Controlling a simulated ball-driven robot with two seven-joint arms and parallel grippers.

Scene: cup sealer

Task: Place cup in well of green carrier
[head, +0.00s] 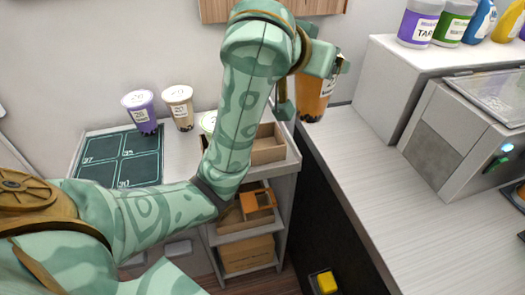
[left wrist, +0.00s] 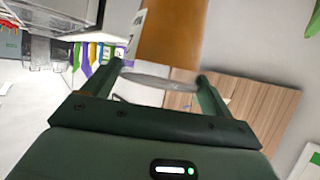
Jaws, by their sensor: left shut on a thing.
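My left gripper (head: 328,70) is shut on a clear cup of orange drink (head: 312,98) with dark bits at its bottom. In the left wrist view, the orange cup (left wrist: 170,38) sits between the fingers of my left gripper (left wrist: 160,75). I cannot make out the carrier's well. My right gripper is not in view.
A purple cup (head: 140,108) and a tan cup (head: 178,105) stand beside a dark numbered mat (head: 120,160). Jars and bottles, including a purple-labelled jar (head: 420,22), line the upper shelf. The counter (head: 375,165) before the machine is clear.

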